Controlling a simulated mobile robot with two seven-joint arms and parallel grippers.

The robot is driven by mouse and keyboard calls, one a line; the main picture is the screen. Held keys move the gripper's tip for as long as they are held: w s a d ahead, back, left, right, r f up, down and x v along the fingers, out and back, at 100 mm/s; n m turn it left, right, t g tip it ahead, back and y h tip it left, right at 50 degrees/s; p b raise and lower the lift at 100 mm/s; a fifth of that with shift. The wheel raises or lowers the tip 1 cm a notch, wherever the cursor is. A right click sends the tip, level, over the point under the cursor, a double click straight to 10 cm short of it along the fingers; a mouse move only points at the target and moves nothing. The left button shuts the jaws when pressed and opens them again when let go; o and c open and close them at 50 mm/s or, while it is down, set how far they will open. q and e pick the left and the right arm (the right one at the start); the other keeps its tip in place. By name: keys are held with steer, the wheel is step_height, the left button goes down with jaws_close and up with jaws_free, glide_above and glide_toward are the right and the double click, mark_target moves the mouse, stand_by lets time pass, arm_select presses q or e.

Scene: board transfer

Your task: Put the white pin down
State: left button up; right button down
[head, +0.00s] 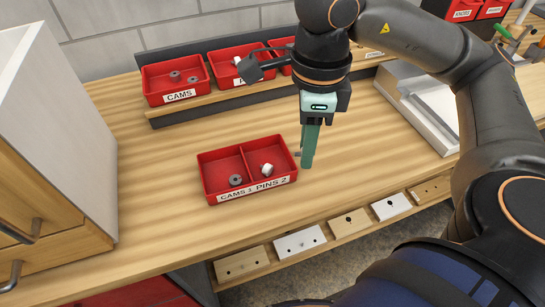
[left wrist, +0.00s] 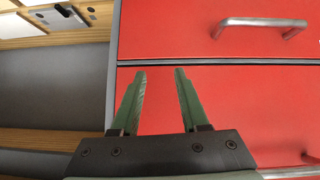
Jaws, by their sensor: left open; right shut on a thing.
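My right gripper (head: 308,164) points down just right of the small red tray (head: 222,196) on the bench. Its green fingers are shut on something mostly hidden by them. Only a small stub shows at their left side, too small to make out clearly; I take it to be the white pin. The tray is labelled "CAMS 1 PINS 2" and has two compartments. A grey cam (head: 236,180) lies in the left one and a white piece (head: 267,169) in the right one. My left gripper (left wrist: 160,72) is open and empty in the left wrist view.
Red bins, one labelled CAMS (head: 180,97), stand on a rail at the back. A pale metal tray (head: 425,105) is at the right, a white-sided cabinet (head: 45,110) at the left. Boards (head: 300,241) lie below the front edge. Red drawers (left wrist: 230,100) are behind my left gripper.

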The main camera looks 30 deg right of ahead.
steer(key=s+m, duration=0.2)
steer(key=m, duration=0.2)
glide_above(272, 156)
steer(key=f, duration=0.8)
steer(key=shift+s+f, duration=0.25)
steer(key=shift+s, duration=0.15)
steer(key=shift+w+f, duration=0.2)
steer(key=shift+f, duration=0.05)
steer(key=f, duration=0.3)
steer(key=shift+w+f, duration=0.15)
steer(key=shift+w, duration=0.05)
steer(key=shift+f, duration=0.15)
arm_select(q)
steer(key=shift+s+a+f, duration=0.15)
steer(key=shift+a+f, duration=0.05)
steer(key=shift+a, duration=0.1)
